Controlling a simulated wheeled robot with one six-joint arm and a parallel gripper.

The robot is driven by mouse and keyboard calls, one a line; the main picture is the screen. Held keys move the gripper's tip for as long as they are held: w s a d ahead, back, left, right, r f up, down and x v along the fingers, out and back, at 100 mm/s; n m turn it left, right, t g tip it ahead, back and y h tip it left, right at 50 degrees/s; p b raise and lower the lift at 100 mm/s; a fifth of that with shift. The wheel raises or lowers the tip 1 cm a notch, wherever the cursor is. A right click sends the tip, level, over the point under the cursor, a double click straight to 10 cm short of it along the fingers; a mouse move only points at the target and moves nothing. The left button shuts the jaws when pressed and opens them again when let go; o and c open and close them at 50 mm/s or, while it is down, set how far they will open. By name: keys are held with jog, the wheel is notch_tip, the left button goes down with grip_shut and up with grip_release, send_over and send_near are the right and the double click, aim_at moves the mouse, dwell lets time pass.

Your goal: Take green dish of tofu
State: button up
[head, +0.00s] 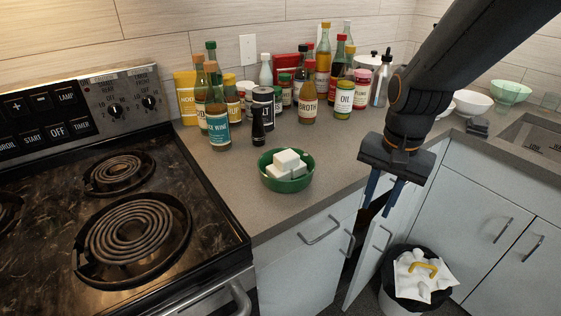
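The green dish (287,184) sits on the grey counter, right of the stove and close to the counter's front edge. White tofu blocks (289,163) are piled in it and rise above its rim. My gripper (382,206) hangs to the right of the dish, in front of the counter edge, pointing down. Its two blue fingers are apart with nothing seen between them. It does not touch the dish.
Several bottles and jars (308,105) crowd the counter behind the dish; a small dark bottle (258,126) stands nearest it. The coil stove (60,245) is at left. A cabinet door (385,240) stands open below my gripper, beside a trash bin (392,298). White bowls (473,103) stand at right.

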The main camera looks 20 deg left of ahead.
aim_at(301, 178)
jog(key=w+a+r+m+p, duration=0.15)
jog(key=a+r, duration=0.25)
jog(key=a, duration=0.4)
jog(key=w+a+r+m+p, duration=0.1)
jog(key=a+r+m+p, duration=0.2)
jog(key=a, duration=0.6)
jog(key=shift+n+y, duration=0.25)
jog(key=shift+y, duration=0.05)
jog(key=shift+w+a+f+p, duration=0.15)
jog(key=shift+f+p, duration=0.25)
jog(key=shift+f, duration=0.85)
jog(key=shift+w+a+f+p, duration=0.1)
jog(key=shift+w+f+p, duration=0.2)
jog(key=shift+f, duration=1)
jog(key=shift+w+a+f+p, duration=0.15)
jog(key=shift+f+p, duration=0.3)
jog(key=shift+f, duration=0.8)
jog(key=shift+s, duration=0.1)
grip_shut()
